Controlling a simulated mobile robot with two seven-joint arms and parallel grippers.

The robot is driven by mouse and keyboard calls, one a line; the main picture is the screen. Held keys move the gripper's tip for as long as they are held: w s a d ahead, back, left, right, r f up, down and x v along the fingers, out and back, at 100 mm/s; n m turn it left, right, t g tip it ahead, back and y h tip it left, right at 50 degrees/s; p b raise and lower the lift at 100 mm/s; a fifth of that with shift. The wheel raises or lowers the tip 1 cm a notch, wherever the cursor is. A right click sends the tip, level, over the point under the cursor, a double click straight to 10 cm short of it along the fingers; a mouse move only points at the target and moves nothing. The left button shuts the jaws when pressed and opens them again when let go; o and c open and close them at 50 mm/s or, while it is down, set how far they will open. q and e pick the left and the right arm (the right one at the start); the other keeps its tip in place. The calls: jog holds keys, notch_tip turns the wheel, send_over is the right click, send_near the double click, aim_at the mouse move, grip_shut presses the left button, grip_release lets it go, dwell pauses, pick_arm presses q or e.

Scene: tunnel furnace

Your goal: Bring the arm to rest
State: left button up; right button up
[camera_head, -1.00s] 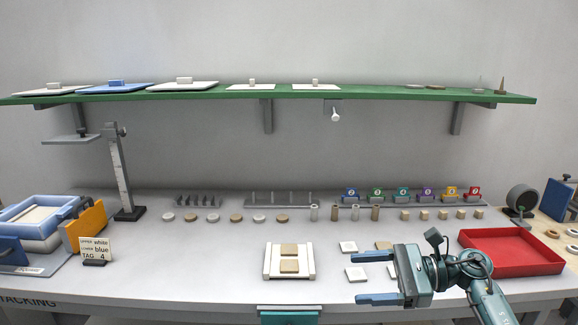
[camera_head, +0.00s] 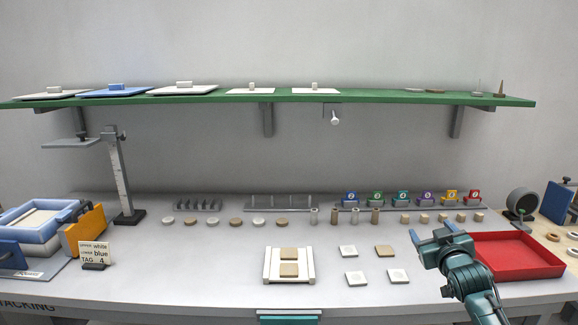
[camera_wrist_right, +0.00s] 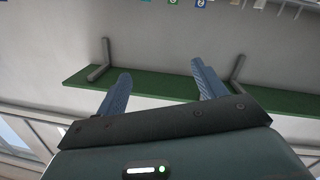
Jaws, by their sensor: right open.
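My right gripper (camera_head: 431,232) is open and empty in the head view. It is above the right part of the worktable, its blue fingers pointing toward the back. It is just left of the red tray (camera_head: 535,262) and right of the small square tiles. In the right wrist view the two blue fingers (camera_wrist_right: 162,90) are spread apart with nothing between them. My left gripper is in neither view.
Several square tiles (camera_head: 398,276) lie on the table (camera_head: 200,275). A white stand (camera_head: 268,266) holds two tan blocks. Rows of discs, cylinders and numbered coloured tags (camera_head: 403,197) stand behind. A green shelf (camera_head: 380,95) runs across the wall.

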jog(key=s+a+f+g+y, duration=0.1)
jog(key=s+a+f+g, duration=0.1)
jog(key=s+a+f, duration=0.45)
jog(key=s+a+f+n+g+y, duration=0.15)
jog(key=s+a+f, duration=0.25)
jog(key=s+f, duration=0.55)
jog(key=s+a+f+g+y, duration=0.1)
jog(key=s+a+f+y, duration=0.1)
jog(key=s+a+f, duration=0.45)
jog(key=s+a+f+g, duration=0.1)
jog(key=s, duration=0.7)
jog(key=s+a+f+m+g, duration=0.1)
jog(key=s+a, duration=0.1)
jog(key=s, duration=0.6)
jog(key=shift+s+a+y, duration=0.15)
jog(key=shift+a+y, duration=0.1)
jog(key=shift+y, duration=0.1)
